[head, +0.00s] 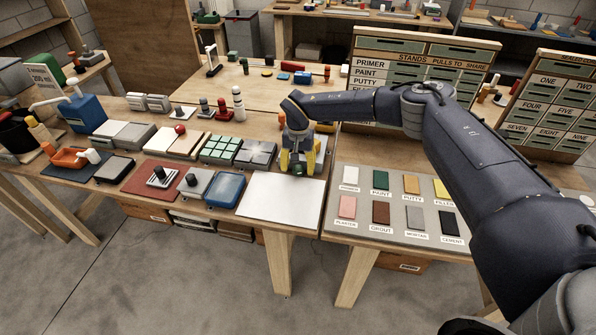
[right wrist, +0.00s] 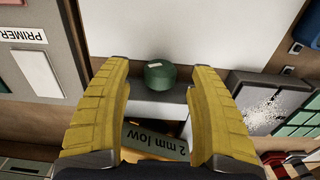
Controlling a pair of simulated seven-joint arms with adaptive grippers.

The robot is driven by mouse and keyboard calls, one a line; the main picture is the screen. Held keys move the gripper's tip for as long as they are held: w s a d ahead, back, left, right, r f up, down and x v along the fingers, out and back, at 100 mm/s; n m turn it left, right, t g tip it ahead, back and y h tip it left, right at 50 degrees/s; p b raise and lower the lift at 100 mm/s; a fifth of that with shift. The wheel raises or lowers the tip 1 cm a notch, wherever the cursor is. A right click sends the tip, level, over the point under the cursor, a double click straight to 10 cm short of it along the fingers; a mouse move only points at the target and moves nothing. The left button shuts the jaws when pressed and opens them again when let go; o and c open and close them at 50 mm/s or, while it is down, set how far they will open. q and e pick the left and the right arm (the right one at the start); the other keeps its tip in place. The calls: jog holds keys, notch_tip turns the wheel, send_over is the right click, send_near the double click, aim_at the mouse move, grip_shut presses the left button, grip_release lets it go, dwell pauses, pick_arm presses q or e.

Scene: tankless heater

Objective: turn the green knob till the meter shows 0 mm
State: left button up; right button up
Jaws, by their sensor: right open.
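The green knob (right wrist: 160,75) is a round ball with a small pale mark, seen in the right wrist view between my fingers at the edge of a white panel. In the head view the knob (head: 299,170) shows just below my right gripper (head: 297,158). My yellow-fingered right gripper is open, with one finger on each side of the knob and gaps between. The meter label (right wrist: 157,139) reads "2 mm low", upside down in the right wrist view, below the knob. My left gripper is not in view.
A white panel (head: 280,207) lies at the bench front. A green-tiled tray (head: 221,149) and a blue-topped block (head: 225,189) stand to the left. A board of labelled colour samples (head: 355,227) lies to the right. Drawer cabinets (head: 421,55) stand behind my right arm.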

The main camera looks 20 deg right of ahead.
jog(key=shift+f, duration=1.2)
